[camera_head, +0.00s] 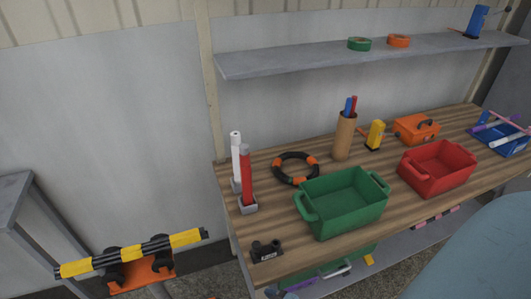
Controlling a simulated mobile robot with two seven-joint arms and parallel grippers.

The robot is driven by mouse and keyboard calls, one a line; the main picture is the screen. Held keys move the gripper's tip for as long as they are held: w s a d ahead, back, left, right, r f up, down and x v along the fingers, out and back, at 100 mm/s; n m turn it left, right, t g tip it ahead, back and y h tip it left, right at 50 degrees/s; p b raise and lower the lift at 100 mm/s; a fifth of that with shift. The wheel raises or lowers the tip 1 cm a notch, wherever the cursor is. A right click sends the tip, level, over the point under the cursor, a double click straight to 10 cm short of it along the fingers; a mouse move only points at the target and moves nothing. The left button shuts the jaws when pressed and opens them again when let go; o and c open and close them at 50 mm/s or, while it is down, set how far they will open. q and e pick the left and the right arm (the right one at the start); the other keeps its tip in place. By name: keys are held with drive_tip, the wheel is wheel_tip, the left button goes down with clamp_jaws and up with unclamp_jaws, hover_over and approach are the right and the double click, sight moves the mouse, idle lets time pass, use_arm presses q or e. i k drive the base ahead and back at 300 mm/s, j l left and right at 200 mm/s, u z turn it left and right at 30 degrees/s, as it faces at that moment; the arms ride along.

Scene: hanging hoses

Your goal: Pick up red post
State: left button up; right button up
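The red post (246,178) stands upright near the left end of the wooden workbench (285,258). Neither my left nor my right gripper is in view, so nothing can be seen touching the red post.
A black and orange ring (296,168) and a green bin (342,203) lie to the right of the posts. A small black bracket (266,250) is at the front edge. A grey shelf (300,61) hangs above. A striped bar (132,252) is lower left.

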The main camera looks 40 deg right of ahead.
sight(244, 165)
drive_tip(key=z, duration=1)
